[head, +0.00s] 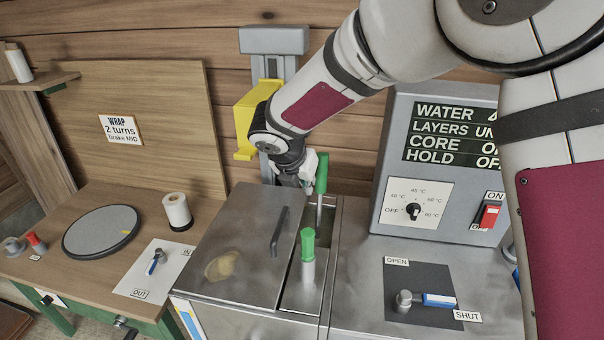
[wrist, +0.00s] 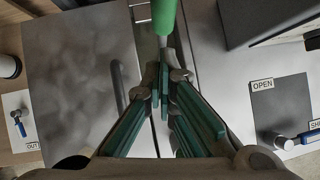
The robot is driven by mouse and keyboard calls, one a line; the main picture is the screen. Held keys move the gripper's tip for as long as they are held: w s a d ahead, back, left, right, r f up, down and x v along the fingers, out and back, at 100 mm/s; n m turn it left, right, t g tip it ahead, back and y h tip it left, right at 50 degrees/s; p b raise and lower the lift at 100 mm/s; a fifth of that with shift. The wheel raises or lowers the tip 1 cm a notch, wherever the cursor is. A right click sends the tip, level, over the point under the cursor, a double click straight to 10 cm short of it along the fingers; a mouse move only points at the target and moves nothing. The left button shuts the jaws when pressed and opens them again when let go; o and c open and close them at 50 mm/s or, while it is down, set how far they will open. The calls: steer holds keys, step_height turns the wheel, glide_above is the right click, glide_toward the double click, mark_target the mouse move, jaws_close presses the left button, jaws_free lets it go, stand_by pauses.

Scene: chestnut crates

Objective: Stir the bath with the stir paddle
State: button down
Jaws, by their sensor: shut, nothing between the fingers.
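A green-handled tool (head: 321,173) with a metal shaft stands upright at the back of the narrow slot beside the lid. A second green-handled tool (head: 308,245) with a pale lower part stands nearer in the same slot. I cannot tell which is the stir paddle. The steel bath (head: 250,312) is covered by a flat metal lid (head: 235,225) with a bar handle, so its inside is hidden. My gripper (head: 308,184) is shut and empty, just left of the back tool. In the wrist view, a green handle (wrist: 164,16) shows just beyond my fingertips (wrist: 164,78).
A grey control box (head: 440,180) with a dial and red switch stands at the right, behind an OPEN/SHUT lever (head: 425,299). A yellow bracket (head: 250,120) is on a column behind my gripper. A round turntable (head: 100,231) and white roll (head: 177,211) are on the left bench.

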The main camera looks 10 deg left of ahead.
steer(key=w, duration=0.1)
steer(key=w+f, duration=0.1)
steer(key=w, duration=0.1)
steer(key=w+d+f, duration=0.1)
steer(key=shift+w, duration=0.25)
steer(key=shift+w, duration=0.1)
steer(key=shift+w+d+b, duration=0.1)
steer(key=shift+w+b, duration=0.25)
steer(key=shift+w, duration=0.85)
steer(key=shift+s+r, duration=0.1)
steer(key=shift+r, duration=0.05)
steer(key=shift+s, duration=0.1)
glide_toward(317, 177)
steer(key=v, duration=0.4)
steer(key=p+v, duration=0.1)
steer(key=shift+s+a, duration=0.35)
steer(key=shift+s, duration=0.25)
